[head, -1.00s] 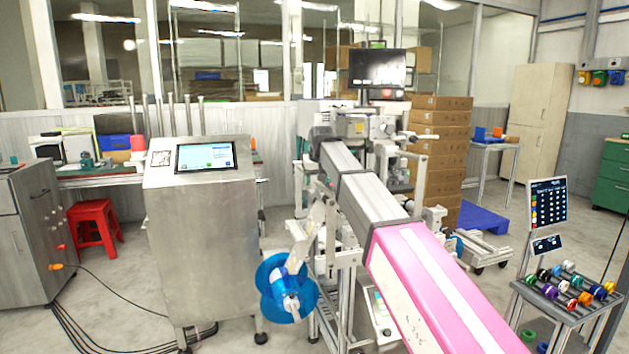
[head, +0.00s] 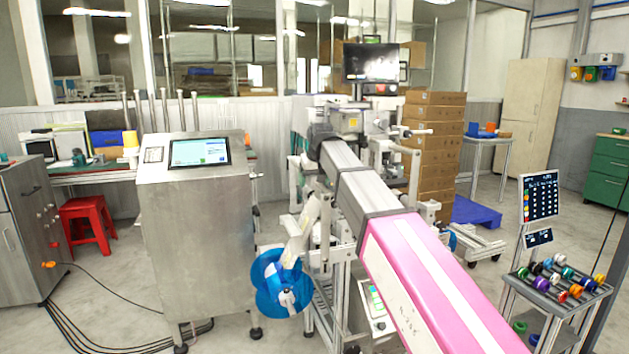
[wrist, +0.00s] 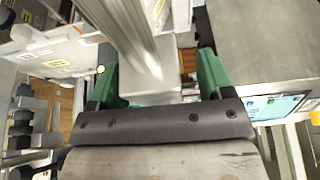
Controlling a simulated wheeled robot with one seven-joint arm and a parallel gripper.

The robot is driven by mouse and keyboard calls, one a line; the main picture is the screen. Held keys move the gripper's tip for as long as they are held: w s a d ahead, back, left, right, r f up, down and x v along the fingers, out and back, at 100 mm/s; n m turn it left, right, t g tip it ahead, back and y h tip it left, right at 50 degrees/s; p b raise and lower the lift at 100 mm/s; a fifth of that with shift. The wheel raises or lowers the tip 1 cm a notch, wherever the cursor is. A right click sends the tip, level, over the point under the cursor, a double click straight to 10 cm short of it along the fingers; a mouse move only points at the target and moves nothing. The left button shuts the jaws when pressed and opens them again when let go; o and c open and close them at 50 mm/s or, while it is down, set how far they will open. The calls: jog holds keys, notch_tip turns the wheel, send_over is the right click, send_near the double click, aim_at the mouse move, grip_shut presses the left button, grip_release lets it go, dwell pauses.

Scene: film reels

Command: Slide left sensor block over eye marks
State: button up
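In the wrist view my gripper (wrist: 158,68) has its two green fingers spread wide. A pale grey block (wrist: 150,90) with a shiny metal bar above it shows between them; I see no clear contact with either finger. I cannot tell whether this is the left sensor block. In the head view my pink and grey arm reaches to the labelling machine (head: 350,122), and its end hides the gripper and the spot in front of it. A blue reel (head: 270,285) with a pale web strip hangs at the machine's front left. The eye marks cannot be made out.
A steel cabinet (head: 197,240) with a tilted touchscreen (head: 200,152) stands left of the machine. Stacked cartons (head: 435,150) and a blue pallet (head: 474,211) are behind it on the right. A cart with coloured spools (head: 560,280) stands at the right front. Cables lie on the floor at left.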

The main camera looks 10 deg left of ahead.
jog(key=shift+w+d, duration=0.1)
jog(key=shift+r, duration=0.25)
jog(key=v, duration=1)
jog(key=shift+r, duration=0.15)
